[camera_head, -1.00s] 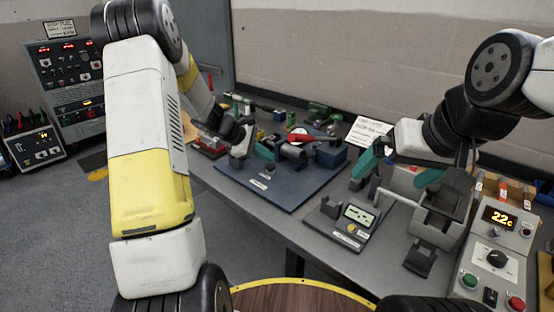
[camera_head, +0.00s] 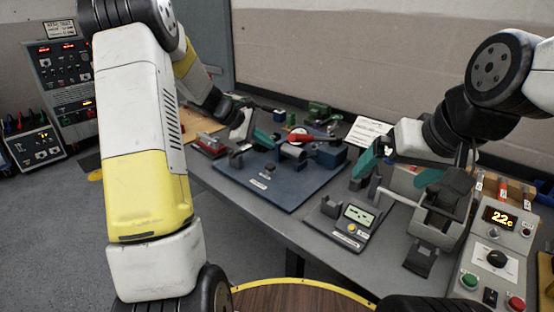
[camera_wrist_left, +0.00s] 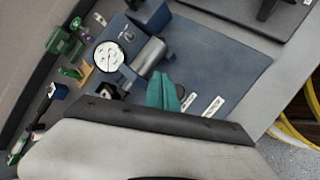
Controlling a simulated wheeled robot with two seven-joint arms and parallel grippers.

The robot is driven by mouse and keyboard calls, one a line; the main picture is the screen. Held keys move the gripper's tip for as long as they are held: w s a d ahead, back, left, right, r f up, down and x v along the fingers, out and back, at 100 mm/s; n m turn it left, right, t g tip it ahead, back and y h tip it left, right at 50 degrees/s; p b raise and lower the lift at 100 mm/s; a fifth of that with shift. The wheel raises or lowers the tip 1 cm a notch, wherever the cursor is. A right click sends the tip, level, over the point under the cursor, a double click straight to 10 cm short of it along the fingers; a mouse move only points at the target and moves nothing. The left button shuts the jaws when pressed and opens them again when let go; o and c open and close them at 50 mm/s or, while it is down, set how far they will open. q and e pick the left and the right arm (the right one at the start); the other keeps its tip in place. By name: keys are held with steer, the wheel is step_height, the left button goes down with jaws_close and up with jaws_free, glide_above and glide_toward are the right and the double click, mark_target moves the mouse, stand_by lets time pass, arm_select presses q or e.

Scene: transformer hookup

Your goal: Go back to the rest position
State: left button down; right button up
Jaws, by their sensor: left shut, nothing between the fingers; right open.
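My left gripper (camera_head: 264,137) is shut and empty. It hangs above the far left part of the blue board (camera_head: 255,184), near the grey cylinder fixture with the red handle (camera_head: 301,138). In the left wrist view its teal fingertips (camera_wrist_left: 163,92) are together over the same board (camera_wrist_left: 215,62), beside the grey cylinder (camera_wrist_left: 148,56) and a round white dial (camera_wrist_left: 108,56). My right gripper (camera_head: 398,171) is open, its teal fingers apart above the right side of the bench. Nothing shows held between them.
A small meter unit (camera_head: 346,222) and a grey holder (camera_head: 437,212) stand below my right gripper. A control box (camera_head: 497,250) reading 22 is at the right. A white sign (camera_head: 368,132) stands at the back. Open floor (camera_head: 60,230) lies to the left.

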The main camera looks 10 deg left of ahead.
stand_by(0.5)
arm_select(q)
steer(key=s+d+r+m+y, duration=0.25)
steer(key=s+r+m, duration=0.55)
steer(key=s+r, duration=0.5)
steer(key=s+a+m+t+y, duration=0.1)
steer(key=s+m, duration=0.7)
steer(key=s, duration=1.2)
steer(key=shift+s+a+r+y, duration=0.15)
steer(key=shift+a+r+y, duration=0.1)
steer(key=shift+a+y, duration=0.6)
steer(key=shift+d, duration=0.25)
